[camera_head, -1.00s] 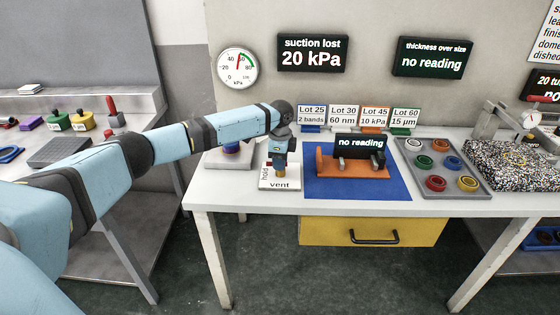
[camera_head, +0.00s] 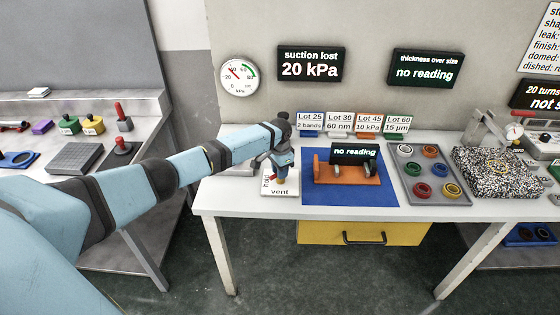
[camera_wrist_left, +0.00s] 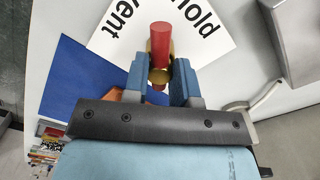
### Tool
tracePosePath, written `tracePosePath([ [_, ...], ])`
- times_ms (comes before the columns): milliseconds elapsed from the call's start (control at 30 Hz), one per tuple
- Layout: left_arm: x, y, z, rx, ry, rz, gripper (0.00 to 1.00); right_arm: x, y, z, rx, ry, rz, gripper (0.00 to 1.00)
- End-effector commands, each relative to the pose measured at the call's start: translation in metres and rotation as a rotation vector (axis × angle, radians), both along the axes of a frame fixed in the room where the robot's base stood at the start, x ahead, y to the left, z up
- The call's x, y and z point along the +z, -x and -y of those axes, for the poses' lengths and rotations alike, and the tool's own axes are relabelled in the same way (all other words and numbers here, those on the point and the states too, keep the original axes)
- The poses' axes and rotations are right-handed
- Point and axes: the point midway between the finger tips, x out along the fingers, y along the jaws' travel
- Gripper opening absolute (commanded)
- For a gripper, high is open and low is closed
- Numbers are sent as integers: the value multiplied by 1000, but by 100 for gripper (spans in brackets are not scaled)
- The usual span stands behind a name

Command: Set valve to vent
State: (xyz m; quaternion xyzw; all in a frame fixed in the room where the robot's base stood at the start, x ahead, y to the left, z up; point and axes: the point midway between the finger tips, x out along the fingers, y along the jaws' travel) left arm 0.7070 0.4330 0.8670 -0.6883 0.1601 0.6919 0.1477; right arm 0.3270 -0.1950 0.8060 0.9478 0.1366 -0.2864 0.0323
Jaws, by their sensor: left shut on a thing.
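The valve stands on a white plate (camera_head: 284,188) at the table's left end, its sides marked "hold" and "vent". Its red lever (camera_wrist_left: 161,38) shows in the wrist view, pointing between the two words, with brass parts (camera_wrist_left: 158,76) at the fingers. My left gripper (camera_wrist_left: 160,78) is shut on the valve handle. In the head view the gripper (camera_head: 280,170) comes down over the plate and hides most of the valve; a bit of red shows at its left. The dial gauge (camera_head: 239,77) on the wall has its red needle toward the upper left. My right gripper is not in view.
A blue mat (camera_head: 378,194) with an orange fixture (camera_head: 335,172) lies just right of the valve plate. A grey tray (camera_head: 405,182) of coloured rings is farther right. A side bench (camera_head: 88,160) stands left.

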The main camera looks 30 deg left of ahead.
Motion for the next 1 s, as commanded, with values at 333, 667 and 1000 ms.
tracePosePath([
  [333,4,1,2,331,2,-4,1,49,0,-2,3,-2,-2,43],
  [667,3,1,2,614,1,-3,1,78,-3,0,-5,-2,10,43],
  [1000,1,1,2,793,0,-2,1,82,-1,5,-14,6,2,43],
])
